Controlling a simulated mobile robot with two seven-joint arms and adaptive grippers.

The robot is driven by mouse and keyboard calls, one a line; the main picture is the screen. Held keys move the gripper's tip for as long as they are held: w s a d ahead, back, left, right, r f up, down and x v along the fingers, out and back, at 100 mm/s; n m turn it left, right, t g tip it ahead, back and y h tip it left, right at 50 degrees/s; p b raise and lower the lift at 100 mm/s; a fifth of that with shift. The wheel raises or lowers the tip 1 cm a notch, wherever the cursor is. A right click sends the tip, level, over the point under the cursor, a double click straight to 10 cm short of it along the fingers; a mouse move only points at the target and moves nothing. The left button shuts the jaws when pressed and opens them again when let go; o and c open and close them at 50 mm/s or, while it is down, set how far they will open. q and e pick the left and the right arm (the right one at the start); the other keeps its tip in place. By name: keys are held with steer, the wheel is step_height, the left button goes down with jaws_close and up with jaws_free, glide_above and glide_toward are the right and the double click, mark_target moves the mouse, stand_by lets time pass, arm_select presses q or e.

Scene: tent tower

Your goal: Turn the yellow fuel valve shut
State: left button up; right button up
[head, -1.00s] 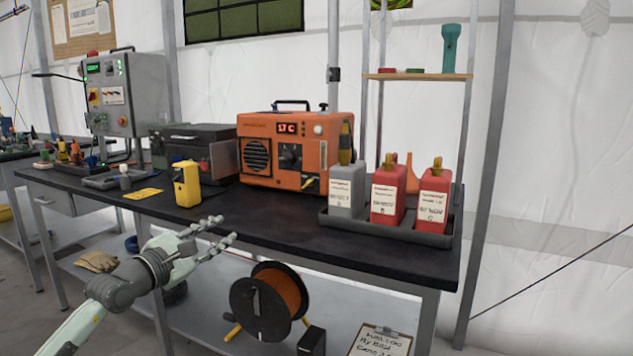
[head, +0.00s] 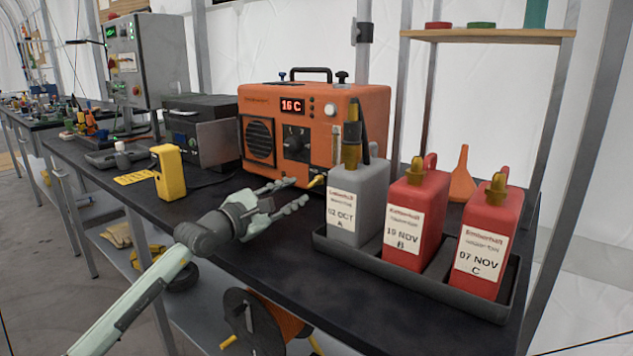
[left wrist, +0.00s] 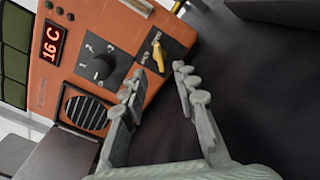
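The yellow fuel valve (head: 316,181) is a small lever low on the front of the orange heater (head: 366,110). In the left wrist view the yellow valve (left wrist: 158,55) sits on a dark plate, its handle slanted in that tilted picture. My left gripper (head: 297,191) is open and empty, its fingers pointing at the heater front. In the left wrist view the left gripper's fingertips (left wrist: 158,82) spread to either side below the valve, apart from it. The heater display reads 16 C. My right gripper is not in view.
A grey canister (head: 357,205) and two red canisters (head: 416,222) stand in a black tray (head: 415,279) right of my left gripper. A yellow device (head: 169,172) stands on the black table, left of the gripper. An orange funnel (head: 462,180) is behind the canisters.

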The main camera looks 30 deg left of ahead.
mark_target(313, 183)
arm_select(q)
steer(key=w, duration=0.6)
steer(key=shift+w+d+p, duration=0.2)
steer(key=shift+d+p, duration=0.05)
steer(key=shift+p, duration=0.15)
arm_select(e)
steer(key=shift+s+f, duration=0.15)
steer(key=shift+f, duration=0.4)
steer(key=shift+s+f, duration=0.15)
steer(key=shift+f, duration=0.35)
arm_select(q)
jaws_close()
